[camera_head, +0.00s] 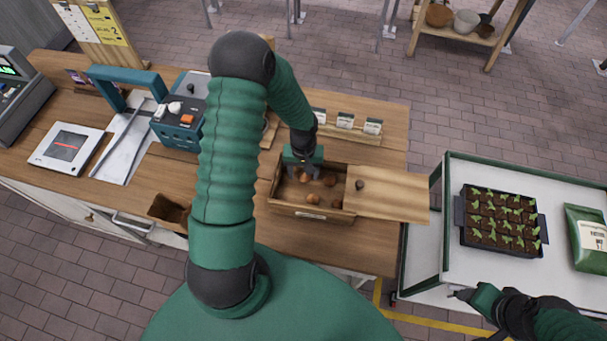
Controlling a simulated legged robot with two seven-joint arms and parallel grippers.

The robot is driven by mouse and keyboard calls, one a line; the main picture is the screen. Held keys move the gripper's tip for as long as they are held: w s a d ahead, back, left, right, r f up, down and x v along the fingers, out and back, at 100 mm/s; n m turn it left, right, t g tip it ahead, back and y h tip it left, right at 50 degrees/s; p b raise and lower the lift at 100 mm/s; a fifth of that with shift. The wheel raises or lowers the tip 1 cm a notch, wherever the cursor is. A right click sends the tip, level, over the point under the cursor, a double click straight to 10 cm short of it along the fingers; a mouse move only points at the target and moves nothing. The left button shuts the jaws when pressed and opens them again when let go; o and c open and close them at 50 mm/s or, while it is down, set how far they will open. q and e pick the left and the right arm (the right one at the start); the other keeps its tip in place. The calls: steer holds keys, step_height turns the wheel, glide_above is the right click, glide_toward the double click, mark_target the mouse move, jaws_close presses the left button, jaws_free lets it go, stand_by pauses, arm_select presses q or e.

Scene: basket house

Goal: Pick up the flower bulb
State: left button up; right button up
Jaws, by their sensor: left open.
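Several brown flower bulbs lie in an open wooden box on the counter; one bulb (313,198) is near the box's front wall, and another (329,180) is toward the right. The wooden box (311,213) has its lid (390,192) slid to the right. My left gripper (303,173) points down into the left part of the box, its fingers open and close above the bulbs. The fingers partly hide the bulbs beneath; I cannot tell whether they touch one. My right gripper (461,294) is at the lower right by the white cart; its jaws are too small to read.
A row of seed packets (345,121) stands behind the box. A blue machine (180,115) is at the left. The white cart (430,262) holds a seedling tray (500,220) and a green bag (587,240).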

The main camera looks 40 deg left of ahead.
arm_select(q)
steer(key=shift+d+r, duration=0.2)
steer(key=shift+d, duration=0.25)
steer(key=c, duration=0.9)
jaws_close()
steer(key=shift+a, duration=0.3)
steer(key=shift+r, duration=0.15)
steer(key=r, duration=0.4)
steer(key=r+b, duration=0.1)
steer(key=r, duration=0.4)
steer(key=shift+d+r, duration=0.2)
steer(key=shift+r, duration=0.05)
steer(key=shift+a, duration=0.15)
steer(key=shift+r, duration=0.1)
